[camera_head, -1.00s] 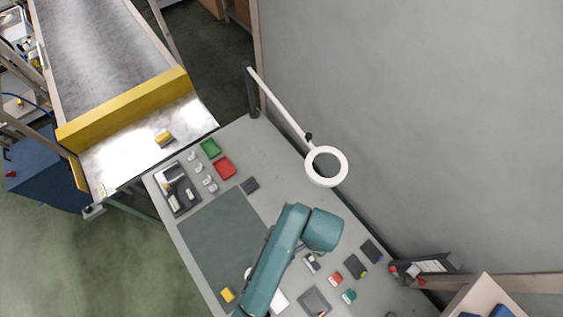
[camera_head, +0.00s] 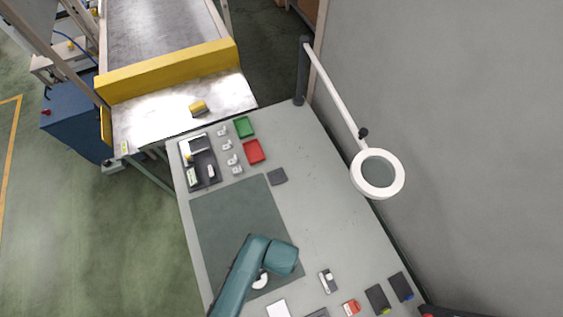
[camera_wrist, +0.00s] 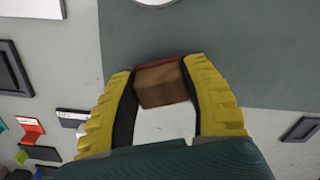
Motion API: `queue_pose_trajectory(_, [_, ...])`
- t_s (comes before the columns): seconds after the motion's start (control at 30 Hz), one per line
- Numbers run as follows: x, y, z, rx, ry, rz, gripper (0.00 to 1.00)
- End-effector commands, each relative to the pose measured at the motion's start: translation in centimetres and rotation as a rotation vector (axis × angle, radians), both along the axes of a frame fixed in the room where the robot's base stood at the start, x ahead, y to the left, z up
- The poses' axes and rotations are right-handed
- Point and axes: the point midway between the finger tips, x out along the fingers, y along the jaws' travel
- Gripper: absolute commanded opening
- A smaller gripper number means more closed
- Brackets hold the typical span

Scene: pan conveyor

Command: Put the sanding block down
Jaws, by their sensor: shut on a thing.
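The sanding block (camera_wrist: 162,84), brown with a reddish far edge, sits between the yellow fingers of my gripper (camera_wrist: 157,76) in the wrist view. My gripper is shut on it. The block overlaps the near edge of the dark green mat (camera_wrist: 215,35) in that view; I cannot tell whether it touches the surface. In the head view my teal arm reaches over the lower part of the mat (camera_head: 230,220), and the gripper and block are hidden there.
A white card (camera_wrist: 165,123) lies below the fingers. A white round thing (camera_head: 261,281) is beside my arm. A dark tray (camera_head: 211,180), green bin (camera_head: 244,127) and red bin (camera_head: 254,152) stand at the back. A ring lamp (camera_head: 398,182) overhangs the right. The mat's middle is clear.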

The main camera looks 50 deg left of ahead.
Motion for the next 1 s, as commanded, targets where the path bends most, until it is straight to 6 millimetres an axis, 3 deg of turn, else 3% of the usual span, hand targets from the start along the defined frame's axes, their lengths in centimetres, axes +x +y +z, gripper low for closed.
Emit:
queue_pose_trajectory(0.1, [0.0, 0.0, -2.0, -0.001, 0.002, 0.0, 0.1])
queue_pose_trajectory(0.43, [0.0, 0.0, -2.4, 0.0, 0.001, 0.0, 0.1])
queue_pose_trajectory(0.47, [0.0, 0.0, -2.4, 0.0, 0.001, 0.0, 0.49])
queue_pose_trajectory(0.57, [0.0, 0.0, -2.4, 0.0, 0.001, 0.0, 0.68])
queue_pose_trajectory(0.87, [0.0, 0.0, -2.3, 0.0, 0.001, 0.0, 0.71])
queue_pose_trajectory(1.0, [0.0, 0.0, -0.8, 0.0, 0.0, 0.0, 0.71])
